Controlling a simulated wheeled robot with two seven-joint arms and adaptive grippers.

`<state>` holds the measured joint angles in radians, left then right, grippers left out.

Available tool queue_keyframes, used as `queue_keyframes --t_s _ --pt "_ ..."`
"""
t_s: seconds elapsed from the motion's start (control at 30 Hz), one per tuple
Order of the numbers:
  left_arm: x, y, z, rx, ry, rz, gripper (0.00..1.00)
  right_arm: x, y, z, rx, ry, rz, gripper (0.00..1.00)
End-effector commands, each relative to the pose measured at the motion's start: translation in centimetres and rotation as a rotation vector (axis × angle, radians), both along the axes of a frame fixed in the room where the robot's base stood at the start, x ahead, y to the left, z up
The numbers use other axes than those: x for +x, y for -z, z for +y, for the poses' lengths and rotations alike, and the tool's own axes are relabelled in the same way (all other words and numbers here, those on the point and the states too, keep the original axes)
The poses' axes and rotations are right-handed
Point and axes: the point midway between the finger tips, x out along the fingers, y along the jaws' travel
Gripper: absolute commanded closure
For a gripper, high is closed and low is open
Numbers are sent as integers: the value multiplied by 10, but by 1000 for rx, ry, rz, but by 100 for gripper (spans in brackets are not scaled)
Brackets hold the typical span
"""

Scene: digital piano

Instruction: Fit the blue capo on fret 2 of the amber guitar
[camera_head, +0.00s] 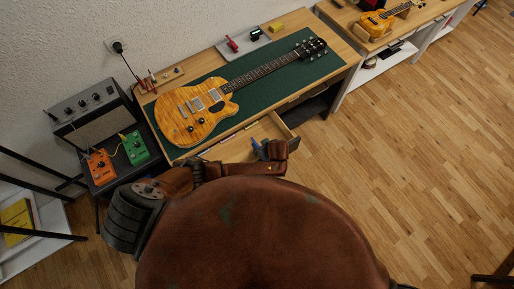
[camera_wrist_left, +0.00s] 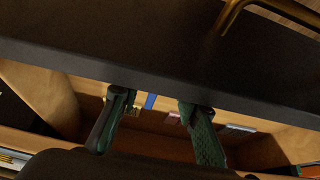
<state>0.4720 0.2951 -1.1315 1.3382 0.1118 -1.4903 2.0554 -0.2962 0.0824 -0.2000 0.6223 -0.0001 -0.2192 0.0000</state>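The amber guitar (camera_head: 200,108) lies on a green mat (camera_head: 290,82) on the workbench, its neck running up to the right. A small blue piece (camera_head: 258,149), possibly the blue capo, shows at the open drawer (camera_head: 236,146), beside my brown left arm. In the left wrist view, a blue piece (camera_wrist_left: 151,101) shows at the drawer's inner wall, in line with the gap between my fingers. My left gripper (camera_wrist_left: 154,104) is open, its two green-black fingers apart over the drawer. I cannot tell whether a finger touches anything. My right gripper is not in view.
A dark slab edge (camera_wrist_left: 150,70) crosses above the fingers in the left wrist view. Small pink (camera_wrist_left: 174,118) and pale pieces (camera_wrist_left: 238,128) lie in the drawer. A red item (camera_head: 232,44) sits behind the guitar. Orange (camera_head: 101,166) and green pedals (camera_head: 135,148) stand left.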

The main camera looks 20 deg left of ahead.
Motion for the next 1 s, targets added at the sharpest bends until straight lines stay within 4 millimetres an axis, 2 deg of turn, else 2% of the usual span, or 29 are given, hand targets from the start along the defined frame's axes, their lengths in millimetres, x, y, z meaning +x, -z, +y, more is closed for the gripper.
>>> queue_keyframes --t_s 0.03,0.2,1.0 --pt "1 7 2 0 -2 0 70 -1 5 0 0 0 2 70" --pt "6 15 6 -1 0 -1 70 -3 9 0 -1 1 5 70" --pt "6 15 6 1 1 -1 70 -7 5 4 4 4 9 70"
